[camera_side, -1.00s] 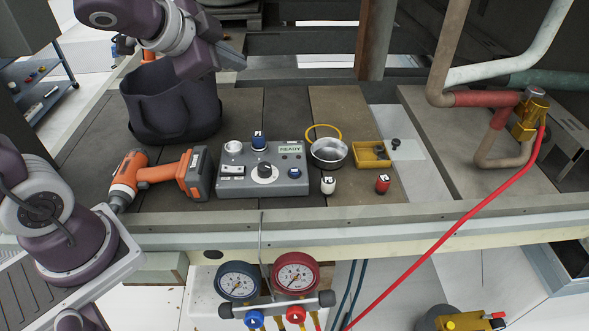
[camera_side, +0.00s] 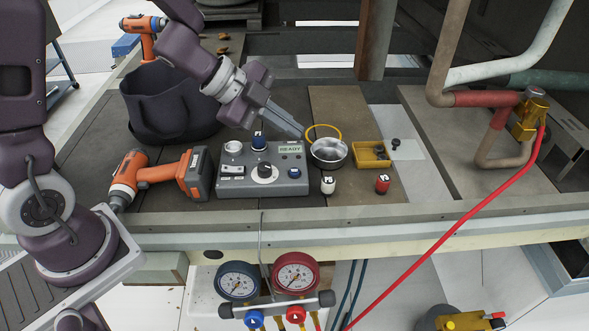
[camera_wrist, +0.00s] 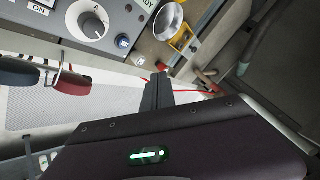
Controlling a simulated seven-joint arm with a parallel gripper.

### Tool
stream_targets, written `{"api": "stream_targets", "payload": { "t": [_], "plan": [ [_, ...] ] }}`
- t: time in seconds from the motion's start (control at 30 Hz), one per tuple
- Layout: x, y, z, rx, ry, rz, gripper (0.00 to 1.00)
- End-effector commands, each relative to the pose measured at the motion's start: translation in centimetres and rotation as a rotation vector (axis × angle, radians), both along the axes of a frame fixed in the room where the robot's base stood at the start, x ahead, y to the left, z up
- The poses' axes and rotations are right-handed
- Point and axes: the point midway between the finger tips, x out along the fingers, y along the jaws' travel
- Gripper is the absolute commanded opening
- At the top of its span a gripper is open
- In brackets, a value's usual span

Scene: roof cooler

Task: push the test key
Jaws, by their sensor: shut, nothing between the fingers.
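The grey control box (camera_side: 225,189) sits on the bench with a lit READY display (camera_side: 289,149), a dial knob (camera_side: 264,171) and white switches (camera_side: 231,169). A small blue key (camera_side: 295,173) is at its lower right; its lettering is too small to read, so I cannot confirm it is the test key. The blue key also shows in the wrist view (camera_wrist: 123,41). My gripper (camera_side: 301,133) is shut and empty. In the side view its tips appear just behind the display's upper right; in the wrist view its fingers (camera_wrist: 159,76) appear apart from the key.
A blue cap (camera_side: 259,142) stands up at the box's back. An orange drill (camera_side: 155,175) and dark bag (camera_side: 172,108) are to the left.

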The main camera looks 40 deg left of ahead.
Motion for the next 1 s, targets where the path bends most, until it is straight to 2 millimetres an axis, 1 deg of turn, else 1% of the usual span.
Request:
{"api": "stream_targets", "payload": {
  "t": [0.03, 0.3, 0.5, 0.67, 1.0],
  "plan": [
    [-0.1, 0.1, -0.8, -0.001, 0.007, 0.003, 0.0],
    [0.0, 0.1, -4.9, 0.002, 0.005, 0.006, 0.0],
    [0.0, 0.1, -6.9, 0.001, 0.002, 0.004, 0.0],
    [0.0, 0.1, -7.5, 0.003, -0.001, 0.005, 0.0],
    [0.1, 0.1, -7.5, 0.004, -0.002, 0.005, 0.0]
  ]
}}
